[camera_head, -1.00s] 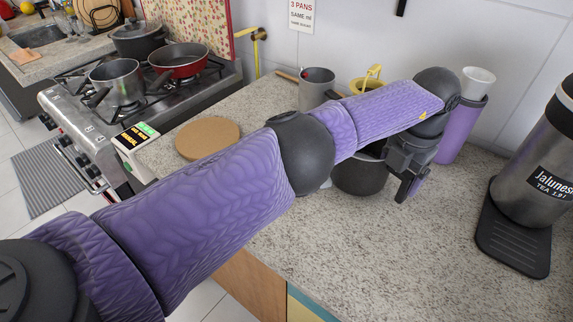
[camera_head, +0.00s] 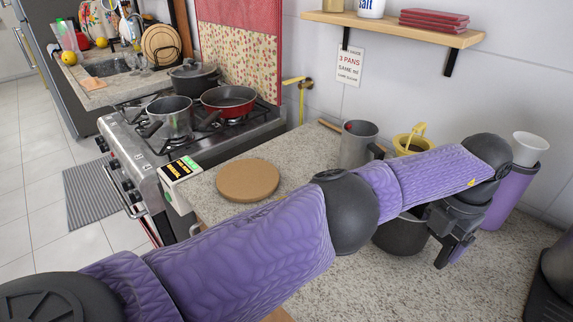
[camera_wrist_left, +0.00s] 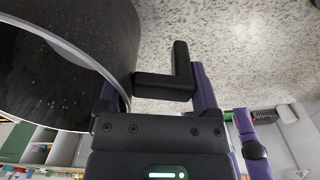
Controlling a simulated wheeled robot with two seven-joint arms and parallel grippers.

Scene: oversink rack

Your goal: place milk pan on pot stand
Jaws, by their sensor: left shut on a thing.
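The milk pan (camera_head: 402,238) is a dark round pan at the counter's right part, partly hidden behind my left arm. It also fills the left of the left wrist view (camera_wrist_left: 105,40), with a pale rim. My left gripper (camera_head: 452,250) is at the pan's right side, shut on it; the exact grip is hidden. I cannot tell if the pan rests on the counter or is slightly raised. The pot stand (camera_head: 248,180) is a round tan disc lying flat and bare on the counter, left of the pan. My right gripper is not in view.
A grey metal mug (camera_head: 357,145), a yellow cup (camera_head: 411,143) and a purple holder (camera_head: 511,195) stand behind my arm. The stove (camera_head: 205,125) at left carries several pans. A dark appliance (camera_head: 558,280) is at the right edge. Counter around the pot stand is clear.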

